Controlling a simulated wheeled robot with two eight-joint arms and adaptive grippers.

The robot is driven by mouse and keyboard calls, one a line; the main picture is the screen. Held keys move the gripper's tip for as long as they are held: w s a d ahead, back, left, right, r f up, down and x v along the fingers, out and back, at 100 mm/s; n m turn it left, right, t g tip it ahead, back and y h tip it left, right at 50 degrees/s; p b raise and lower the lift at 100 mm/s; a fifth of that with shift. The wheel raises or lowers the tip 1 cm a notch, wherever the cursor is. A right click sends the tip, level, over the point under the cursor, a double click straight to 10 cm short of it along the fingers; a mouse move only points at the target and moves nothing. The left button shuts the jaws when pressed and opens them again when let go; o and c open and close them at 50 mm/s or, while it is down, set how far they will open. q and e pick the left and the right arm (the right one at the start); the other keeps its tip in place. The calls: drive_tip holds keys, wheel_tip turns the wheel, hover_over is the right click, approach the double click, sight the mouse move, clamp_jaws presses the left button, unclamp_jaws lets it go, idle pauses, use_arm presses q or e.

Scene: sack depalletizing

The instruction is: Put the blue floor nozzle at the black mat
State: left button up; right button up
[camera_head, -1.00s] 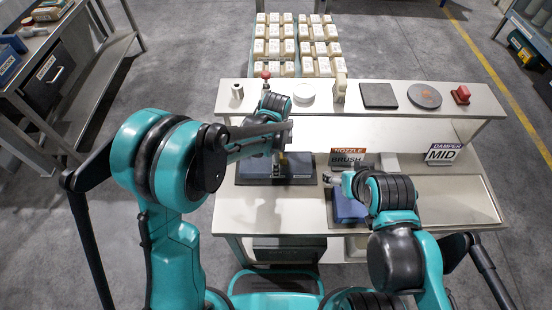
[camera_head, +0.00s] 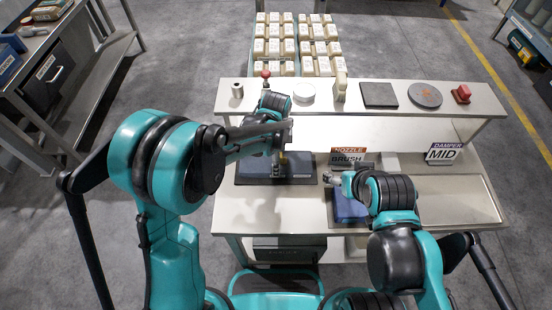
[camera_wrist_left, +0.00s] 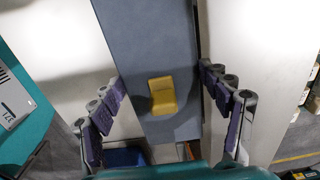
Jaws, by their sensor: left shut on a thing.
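The blue floor nozzle is a long, flat grey-blue body (camera_head: 301,164) lying at the black mat (camera_head: 250,181) on the left part of the bench. It looks to lie over the mat, but the arm hides its middle. In the left wrist view the nozzle (camera_wrist_left: 150,40) runs between the fingers, with a yellow block on it. My left gripper (camera_head: 278,166), seen close up in the wrist view (camera_wrist_left: 165,88), is shut on the nozzle across its width. My right gripper (camera_head: 333,180) is above a blue object (camera_head: 348,207); its jaws are too small to read.
A raised shelf (camera_head: 300,110) carries a white roll, discs, a dark square plate (camera_head: 379,95) and a red item (camera_head: 461,94). A tray (camera_head: 455,200) at the right looks empty.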

use_arm(q)
drive_tip(key=shift+f, duration=0.15)
drive_tip(key=shift+f+b, duration=0.4)
drive_tip(key=shift+b, duration=0.05)
drive_tip(key=o, duration=1.6)
wheel_tip(320, 180, up, 12)
